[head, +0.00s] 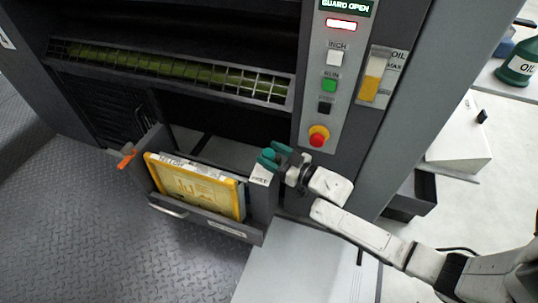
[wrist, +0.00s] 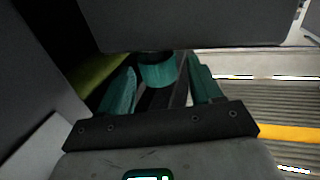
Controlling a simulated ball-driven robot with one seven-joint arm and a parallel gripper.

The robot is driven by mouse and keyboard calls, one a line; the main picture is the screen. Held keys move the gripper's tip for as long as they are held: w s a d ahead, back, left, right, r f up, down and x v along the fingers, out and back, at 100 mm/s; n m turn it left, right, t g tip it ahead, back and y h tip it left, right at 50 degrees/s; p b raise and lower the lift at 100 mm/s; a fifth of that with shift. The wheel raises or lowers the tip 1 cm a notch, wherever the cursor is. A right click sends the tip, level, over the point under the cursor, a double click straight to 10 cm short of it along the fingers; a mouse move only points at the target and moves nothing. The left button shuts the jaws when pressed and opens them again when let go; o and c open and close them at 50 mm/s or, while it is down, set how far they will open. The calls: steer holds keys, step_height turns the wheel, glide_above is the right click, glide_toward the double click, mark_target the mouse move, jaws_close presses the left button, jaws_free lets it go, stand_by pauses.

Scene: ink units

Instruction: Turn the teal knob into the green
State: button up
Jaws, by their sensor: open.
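The teal knob (wrist: 157,71) shows in the wrist view as a short teal cylinder, its far end hidden under a dark grey panel edge. My gripper (wrist: 160,82) is open, with one teal finger on each side of the knob. A gap shows at the right finger; at the left I cannot tell if it touches. In the head view my gripper (head: 275,153) is at the top of a small post with a white label (head: 261,175). Knob and fingers are both teal there and hard to tell apart. No green zone or pointer of the knob can be made out.
A yellow-framed tray (head: 196,187) stands in the open drawer left of the post. An orange handle (head: 126,155) is at its left. Above is a control panel with a red stop button (head: 318,136), a green run button (head: 330,85) and a "GUARD OPEN" display (head: 346,6).

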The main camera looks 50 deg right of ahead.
steer(key=shift+w, duration=0.7)
steer(key=c, duration=0.9)
steer(key=shift+s+f+n+y+b, duration=0.1)
steer(key=shift+f+n+y+b, duration=0.25)
steer(key=shift+y+b, duration=0.35)
steer(key=shift+c, duration=0.2)
steer(key=shift+r+n+g+y+b, duration=0.15)
steer(key=shift+n+g+y+b, duration=0.15)
steer(key=shift+n+y+b, duration=0.6)
steer(key=shift+r+y, duration=0.1)
steer(key=shift+y, duration=0.5)
steer(key=shift+r, duration=0.1)
